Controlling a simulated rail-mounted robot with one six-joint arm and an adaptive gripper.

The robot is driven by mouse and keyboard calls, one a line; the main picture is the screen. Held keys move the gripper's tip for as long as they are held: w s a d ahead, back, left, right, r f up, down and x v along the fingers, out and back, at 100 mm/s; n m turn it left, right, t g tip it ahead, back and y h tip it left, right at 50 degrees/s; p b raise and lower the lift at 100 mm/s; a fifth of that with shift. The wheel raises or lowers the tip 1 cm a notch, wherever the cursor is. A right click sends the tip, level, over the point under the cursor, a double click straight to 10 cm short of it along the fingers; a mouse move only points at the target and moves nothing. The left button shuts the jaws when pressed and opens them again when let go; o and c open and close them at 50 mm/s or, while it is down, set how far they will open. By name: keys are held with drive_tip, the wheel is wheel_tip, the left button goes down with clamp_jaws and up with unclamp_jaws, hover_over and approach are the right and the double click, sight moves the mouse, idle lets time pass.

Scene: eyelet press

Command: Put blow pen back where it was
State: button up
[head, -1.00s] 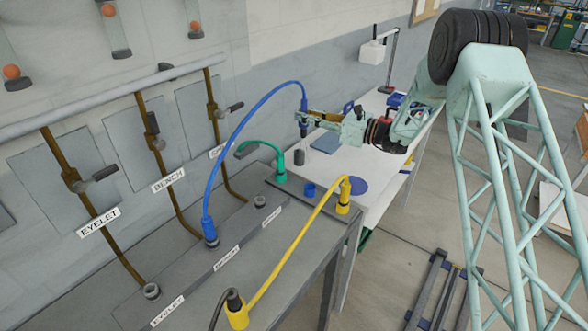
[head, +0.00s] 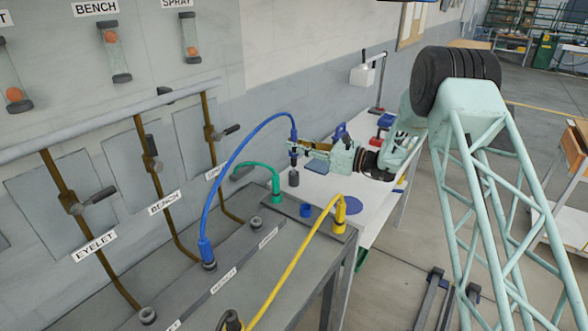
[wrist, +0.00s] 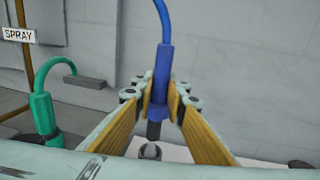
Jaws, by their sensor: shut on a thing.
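My gripper (head: 296,146) is shut on a blue hose end (wrist: 161,75), taken here as the blow pen, held upright. Its blue hose (head: 243,134) arches left to a blue plug (head: 206,252) on the grey bench. In the wrist view both fingers flank the blue body; a dark stem shows beneath it, with a grey round piece (wrist: 150,151) lower down. In the head view a dark grey cylinder (head: 294,178) shows below my gripper; I cannot tell whether it is attached to the hose end.
A white table (head: 330,186) lies beyond, bearing a blue disc (head: 348,205). Wall valves (head: 76,207) line the left.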

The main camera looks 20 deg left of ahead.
sight(294, 166)
drive_tip(key=shift+f+b, duration=0.3)
drive_tip(key=shift+f, duration=1.8)
drive_tip(key=shift+f+b, duration=0.35)
drive_tip(key=shift+f, duration=1.5)
drive_tip(key=shift+f, duration=0.1)
drive_tip(key=shift+o, duration=1.4)
drive_tip(key=shift+f, duration=0.1)
drive_tip(key=o, duration=0.5)
drive_tip(key=shift+c, duration=0.2)
drive_tip(key=shift+r, duration=0.2)
drive_tip(key=s+d+p, duration=0.1)
drive_tip(key=d, duration=1.1)
drive_tip(key=shift+p, duration=0.3)
